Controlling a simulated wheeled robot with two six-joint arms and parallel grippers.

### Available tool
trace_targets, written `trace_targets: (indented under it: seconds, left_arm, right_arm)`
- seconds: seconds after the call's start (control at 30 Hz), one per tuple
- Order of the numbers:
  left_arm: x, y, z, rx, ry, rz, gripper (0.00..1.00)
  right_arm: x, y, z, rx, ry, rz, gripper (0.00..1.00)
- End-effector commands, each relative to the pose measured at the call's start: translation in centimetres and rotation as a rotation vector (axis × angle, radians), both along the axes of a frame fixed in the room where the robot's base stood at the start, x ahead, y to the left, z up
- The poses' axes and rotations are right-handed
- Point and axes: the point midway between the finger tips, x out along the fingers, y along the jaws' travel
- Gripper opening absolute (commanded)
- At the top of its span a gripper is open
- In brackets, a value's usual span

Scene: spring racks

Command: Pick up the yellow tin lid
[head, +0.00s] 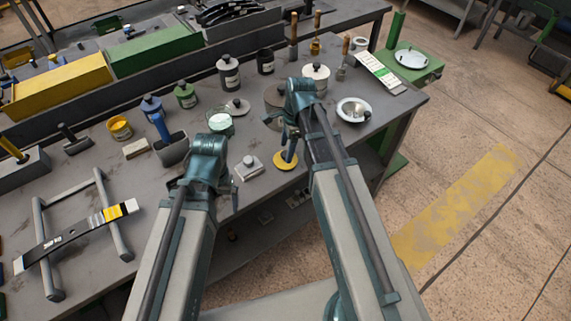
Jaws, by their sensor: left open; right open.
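The yellow tin lid (284,166) is a flat yellow disc near the front edge of the grey workbench in the head view. My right gripper (290,148) points down just above it and covers part of its top. The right jaws are open; I cannot tell whether they touch the lid. My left gripper (208,165) is over the bench to the left, open, with its fingertips partly hidden by its own wrist. An open yellow tin (120,128) stands further left on the bench.
A metal block (248,168) sits between my grippers. Behind are a grey lid (238,107), a white-topped jar (316,78) and a round steel dish (353,110). A dark scoop (172,150) is beside my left gripper. A frame with a leaf spring (75,236) lies front left.

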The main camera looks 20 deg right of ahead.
Motion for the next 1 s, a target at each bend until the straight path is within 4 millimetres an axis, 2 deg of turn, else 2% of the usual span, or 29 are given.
trace_targets:
  seconds: [0.03, 0.1, 0.37, 0.7, 0.8, 1.0]
  left_arm:
    - [0.00, 0.00, -1.27, 0.000, 0.000, 0.000, 0.97]
    - [0.00, 0.00, -1.68, 0.000, 0.000, 0.000, 0.97]
    - [0.00, 0.00, -1.54, 0.000, 0.000, 0.000, 0.97]
    - [0.00, 0.00, -1.54, 0.000, 0.000, 0.000, 0.97]
    - [0.00, 0.00, -1.54, 0.000, 0.000, 0.000, 0.97]
    - [0.00, 0.01, -1.54, 0.000, 0.000, 0.000, 0.97]
  right_arm:
    - [0.00, 0.12, -1.27, 0.000, 0.000, 0.001, 0.74]
    - [0.01, 0.21, -1.68, 0.000, 0.000, 0.001, 0.74]
    - [0.02, 0.25, -1.54, 0.000, 0.000, 0.000, 0.74]
    - [0.02, 0.23, -1.54, 0.000, 0.000, 0.000, 0.15]
    - [0.02, 0.23, -1.54, 0.000, 0.000, 0.000, 0.00]
    - [0.01, 0.23, -1.54, 0.000, 0.000, 0.000, 0.00]
